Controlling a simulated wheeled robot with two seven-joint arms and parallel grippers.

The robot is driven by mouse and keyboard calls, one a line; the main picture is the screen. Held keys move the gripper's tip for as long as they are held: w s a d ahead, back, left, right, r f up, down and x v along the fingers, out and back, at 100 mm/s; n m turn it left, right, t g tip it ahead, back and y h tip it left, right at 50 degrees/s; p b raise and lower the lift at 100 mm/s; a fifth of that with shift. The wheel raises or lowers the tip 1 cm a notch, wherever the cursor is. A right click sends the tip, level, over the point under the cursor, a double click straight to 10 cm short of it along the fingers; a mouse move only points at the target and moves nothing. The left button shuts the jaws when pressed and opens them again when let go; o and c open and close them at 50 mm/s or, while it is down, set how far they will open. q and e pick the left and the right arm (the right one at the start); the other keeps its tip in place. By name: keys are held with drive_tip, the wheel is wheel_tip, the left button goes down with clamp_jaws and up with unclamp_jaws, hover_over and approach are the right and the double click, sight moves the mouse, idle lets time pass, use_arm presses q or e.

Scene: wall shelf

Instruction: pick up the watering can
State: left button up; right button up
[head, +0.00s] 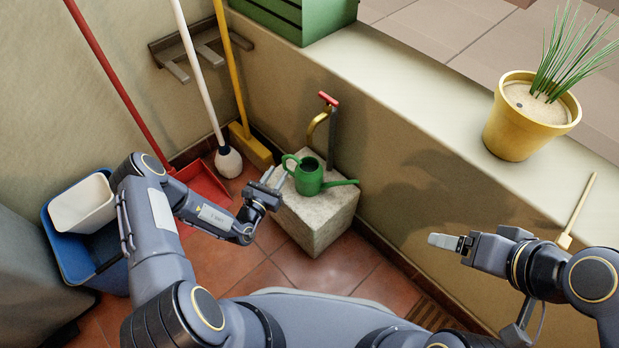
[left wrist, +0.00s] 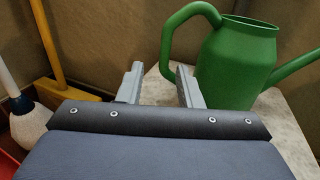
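The green watering can (head: 309,178) stands upright on a pale stone block (head: 322,222) below a tap, its spout pointing right and its handle on the left. My left gripper (head: 276,178) is just left of the can, fingers toward the handle. In the left wrist view the two fingers (left wrist: 160,85) are spread apart with nothing between them. There the can (left wrist: 236,62) is ahead and to the right, its handle close to the right finger; I cannot tell whether they touch. My right gripper (head: 448,242) is far right of the can, beside the wall, its fingers seeming close together.
A brass tap (head: 320,122) with a red handle rises behind the can. A white mop (head: 228,160) and yellow broom (head: 250,147) lean in the corner. A blue bin (head: 75,258) stands left. A yellow plant pot (head: 521,124) sits on the ledge.

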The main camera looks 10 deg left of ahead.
sight(285, 166)
use_arm(q)
drive_tip(key=b+x, duration=0.1)
drive_tip(key=x, duration=0.3)
drive_tip(key=shift+s+d+b, duration=0.1)
drive_tip(key=shift+d+b, duration=0.1)
drive_tip(key=shift+b, duration=0.2)
drive_tip(key=shift+w+d+r, duration=0.1)
drive_tip(key=shift+w+d, duration=0.05)
drive_tip(key=shift+w, duration=0.25)
clamp_jaws()
